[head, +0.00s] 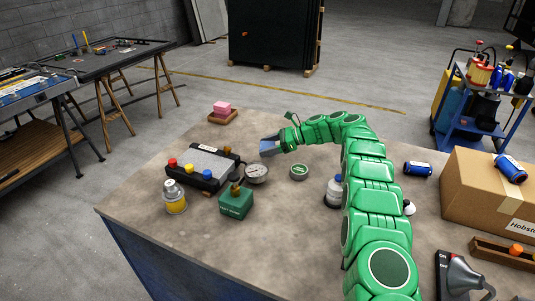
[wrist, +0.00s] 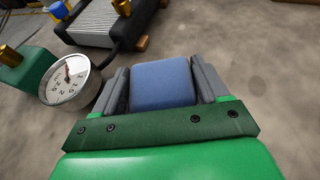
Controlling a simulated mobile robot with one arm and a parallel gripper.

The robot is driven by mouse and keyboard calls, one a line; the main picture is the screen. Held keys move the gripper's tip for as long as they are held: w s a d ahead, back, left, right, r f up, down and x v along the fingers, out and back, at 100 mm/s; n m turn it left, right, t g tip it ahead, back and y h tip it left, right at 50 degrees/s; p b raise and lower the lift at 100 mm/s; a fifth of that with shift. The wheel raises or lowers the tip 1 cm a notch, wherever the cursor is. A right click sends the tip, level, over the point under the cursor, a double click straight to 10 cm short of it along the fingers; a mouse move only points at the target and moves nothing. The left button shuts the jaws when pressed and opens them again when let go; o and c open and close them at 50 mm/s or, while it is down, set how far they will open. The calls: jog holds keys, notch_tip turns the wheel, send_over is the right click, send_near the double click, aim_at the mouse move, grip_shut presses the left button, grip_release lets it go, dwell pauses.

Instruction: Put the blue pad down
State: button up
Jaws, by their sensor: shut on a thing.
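The blue pad (wrist: 162,83) is held between the two grey fingers of my gripper (wrist: 163,90) in the wrist view. In the head view my green arm reaches across the table, and my gripper (head: 272,145) holds the blue pad (head: 268,148) over the far part of the table top. The pad appears to be above the surface, but its exact height cannot be told. Its underside is hidden.
A pressure gauge (head: 256,173) and a black device with coloured knobs (head: 203,166) stand left of my gripper. A pink block sits in a wooden tray (head: 223,118) beyond. A green tin (head: 299,172) is nearer. Bare table (head: 310,220) shows in front.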

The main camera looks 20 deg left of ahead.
aim_at(268, 159)
jog(key=shift+a+f, duration=0.1)
jog(key=shift+w+f, duration=0.1)
jog(key=shift+w, duration=0.05)
jog(key=shift+f, duration=1.55)
jog(key=shift+f, duration=0.15)
jog(key=o, duration=1)
jog(key=shift+w+r, duration=0.1)
jog(key=shift+r, duration=0.1)
jog(key=v, duration=1)
jog(key=shift+w+d, duration=0.15)
jog(key=shift+d, duration=0.1)
jog(key=shift+w+d+r, duration=0.2)
jog(key=shift+d+r, duration=0.15)
jog(key=shift+d, duration=0.15)
